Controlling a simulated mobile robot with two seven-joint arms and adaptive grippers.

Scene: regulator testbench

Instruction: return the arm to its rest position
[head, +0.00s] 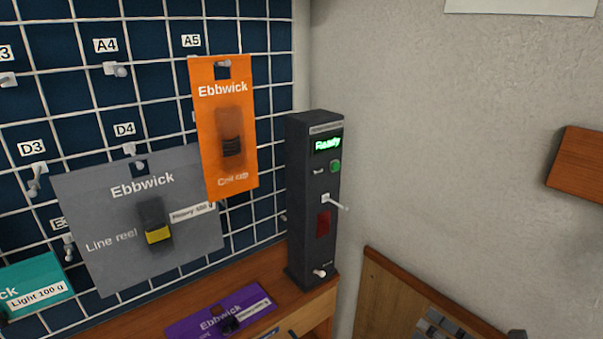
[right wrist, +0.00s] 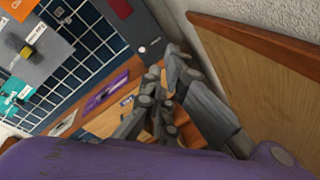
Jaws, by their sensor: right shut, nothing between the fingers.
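My right gripper (head: 437,322) shows as grey finger parts at the bottom right edge of the head view, in front of a wooden panel. In the right wrist view its grey fingers (right wrist: 160,88) are closed with nothing held between them. They are apart from the dark test device and the packs. My left gripper is in neither view.
A dark tester (head: 312,200) reading "Ready" stands on the wooden bench (head: 260,295). Orange (head: 212,140), grey (head: 95,215) and teal (head: 35,275) packs are at the wire grid. A purple pack (head: 205,318) lies on the bench. A wooden panel (head: 385,300) stands at right.

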